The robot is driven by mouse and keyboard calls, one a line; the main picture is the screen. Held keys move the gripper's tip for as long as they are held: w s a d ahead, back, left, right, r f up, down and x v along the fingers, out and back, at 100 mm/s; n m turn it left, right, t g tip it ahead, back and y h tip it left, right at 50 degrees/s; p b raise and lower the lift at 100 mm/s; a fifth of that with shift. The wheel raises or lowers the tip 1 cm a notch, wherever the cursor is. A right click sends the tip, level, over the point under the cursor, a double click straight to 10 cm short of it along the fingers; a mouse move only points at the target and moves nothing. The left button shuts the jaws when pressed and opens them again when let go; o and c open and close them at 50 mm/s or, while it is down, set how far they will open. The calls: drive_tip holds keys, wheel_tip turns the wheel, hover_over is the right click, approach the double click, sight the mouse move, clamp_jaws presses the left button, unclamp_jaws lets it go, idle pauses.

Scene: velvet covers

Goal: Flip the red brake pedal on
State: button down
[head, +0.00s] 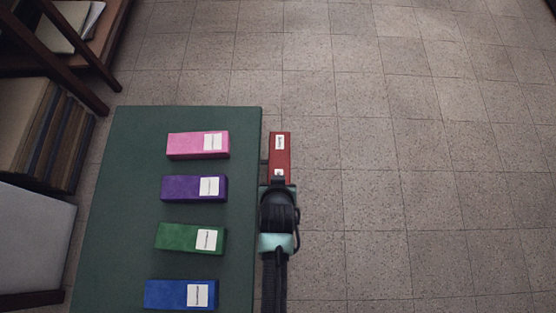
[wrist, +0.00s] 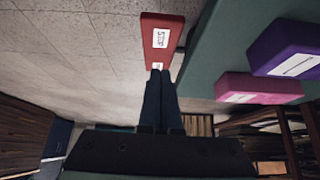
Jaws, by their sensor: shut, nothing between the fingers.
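The red brake pedal (head: 280,150) is a narrow red block with white labels, at the right edge of the green board in the head view. It also shows in the wrist view (wrist: 161,32), at the top centre. My gripper (head: 278,183) is at the pedal's near end in the head view and hides part of it. In the wrist view my gripper (wrist: 160,73) has its two fingers together, with nothing between them. The fingertips overlap the pedal's lower end in that picture; I cannot tell whether they touch it.
The green board (head: 125,200) carries a pink block (head: 185,146), a purple block (head: 180,188), a green block (head: 175,237) and a blue block (head: 165,294), all labelled. Shelves with books (head: 40,135) stand at the left. Bare tiled floor (head: 430,170) lies to the right.

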drive_tip(key=f+b, duration=0.1)
drive_tip(key=f, duration=0.1)
drive_tip(key=w+f+b, duration=0.1)
drive_tip(key=f, duration=0.1)
drive_tip(key=w+f+b, duration=0.1)
drive_tip(key=f+b, duration=0.1)
drive_tip(key=shift+s+f+b, duration=0.15)
drive_tip(key=shift+f+b, duration=0.45)
drive_tip(key=shift+f, duration=0.25)
drive_tip(key=shift+s+f+t+b, duration=0.4)
drive_tip(key=shift+f+t+b, duration=0.15)
drive_tip(key=shift+f, duration=0.1)
drive_tip(key=shift+s+f+t+b, duration=0.35)
drive_tip(key=shift+f+t+b, duration=0.1)
drive_tip(key=shift+f+t, duration=0.15)
drive_tip(key=shift+s+f, duration=0.15)
drive_tip(key=shift+f, duration=0.1)
drive_tip(key=shift+s+f, duration=0.2)
drive_tip(key=shift+f, duration=0.4)
